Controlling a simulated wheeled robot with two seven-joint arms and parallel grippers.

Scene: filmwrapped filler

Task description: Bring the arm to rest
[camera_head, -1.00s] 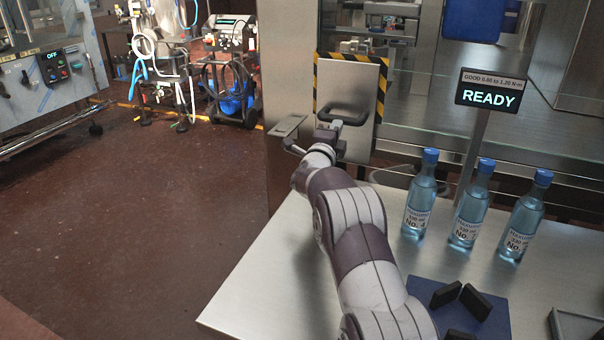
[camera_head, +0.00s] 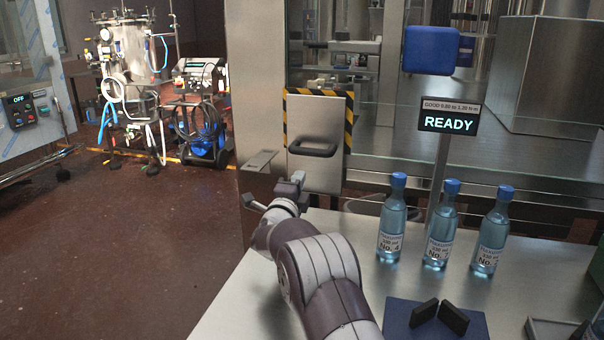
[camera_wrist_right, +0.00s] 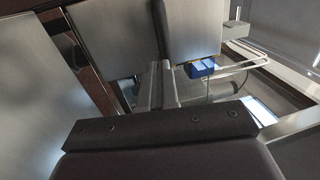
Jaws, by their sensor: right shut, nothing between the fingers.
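My right arm (camera_head: 318,275) reaches up from the bottom of the head view over the steel table. Its gripper (camera_head: 276,192) is shut and empty. It shows just below and left of the steel panel (camera_head: 322,115) with the dark handle (camera_head: 313,149), apart from the handle in the picture. The gap in depth is hard to judge. In the right wrist view my dark gripper body (camera_wrist_right: 160,150) fills the bottom, with grey panels beyond. My left gripper is not in view.
Three blue-capped bottles (camera_head: 437,235) stand on the steel table (camera_head: 240,300), right of my arm. A blue pad (camera_head: 398,318) with black blocks lies in front of them. A sign (camera_head: 448,122) reads READY.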

